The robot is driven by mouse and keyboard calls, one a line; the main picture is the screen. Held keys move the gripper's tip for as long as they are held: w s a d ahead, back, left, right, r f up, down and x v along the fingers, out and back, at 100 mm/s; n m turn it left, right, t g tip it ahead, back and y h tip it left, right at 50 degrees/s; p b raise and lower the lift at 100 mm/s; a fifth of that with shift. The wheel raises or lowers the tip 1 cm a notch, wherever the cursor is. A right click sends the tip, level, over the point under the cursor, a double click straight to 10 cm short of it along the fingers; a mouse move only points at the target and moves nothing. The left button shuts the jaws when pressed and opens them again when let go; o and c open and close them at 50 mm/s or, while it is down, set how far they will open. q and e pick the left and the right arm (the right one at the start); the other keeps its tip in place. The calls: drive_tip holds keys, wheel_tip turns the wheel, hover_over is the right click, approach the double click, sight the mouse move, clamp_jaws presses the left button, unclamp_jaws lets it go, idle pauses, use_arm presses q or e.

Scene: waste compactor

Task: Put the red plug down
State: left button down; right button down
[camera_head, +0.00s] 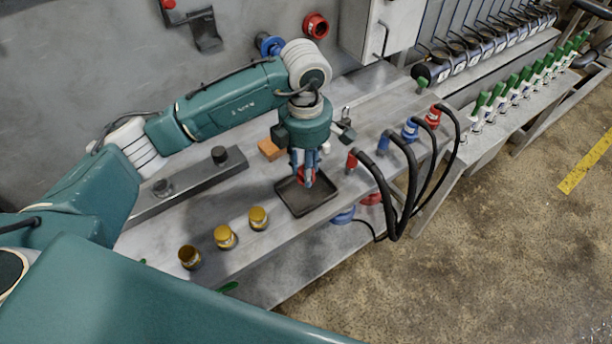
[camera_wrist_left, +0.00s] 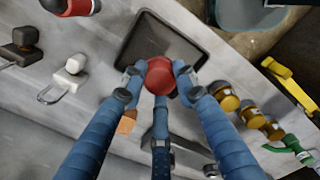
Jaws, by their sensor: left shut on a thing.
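The red plug (camera_wrist_left: 160,76) is a small round red piece held between the blue fingers of my left gripper (camera_wrist_left: 160,82). In the head view the left gripper (camera_head: 304,180) points down with the red plug (camera_head: 303,175) at its fingertips, over the far part of a dark square tray (camera_head: 312,204). The tray's rim (camera_wrist_left: 122,55) also shows in the wrist view, just beyond the plug. I cannot tell whether the plug touches the tray. My right gripper is not in view.
Several brass-coloured cylinders (camera_head: 225,237) stand on the grey bench left of the tray. An orange block (camera_head: 269,149) lies behind it. Red and blue connectors with black cables (camera_head: 410,131) stand to the right. A dark grey bar (camera_head: 190,184) lies at the back left.

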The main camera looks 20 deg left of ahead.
use_arm(q)
wheel_tip(320, 180, down, 4)
drive_tip(key=shift+f+p, duration=0.1)
drive_tip(key=shift+p, duration=0.4)
drive_tip(key=shift+f+b, duration=0.2)
drive_tip(key=shift+b, duration=0.1)
drive_tip(key=c, duration=1.6)
unclamp_jaws()
drive_tip(key=shift+o, duration=1.3)
drive_tip(key=shift+r, duration=0.1)
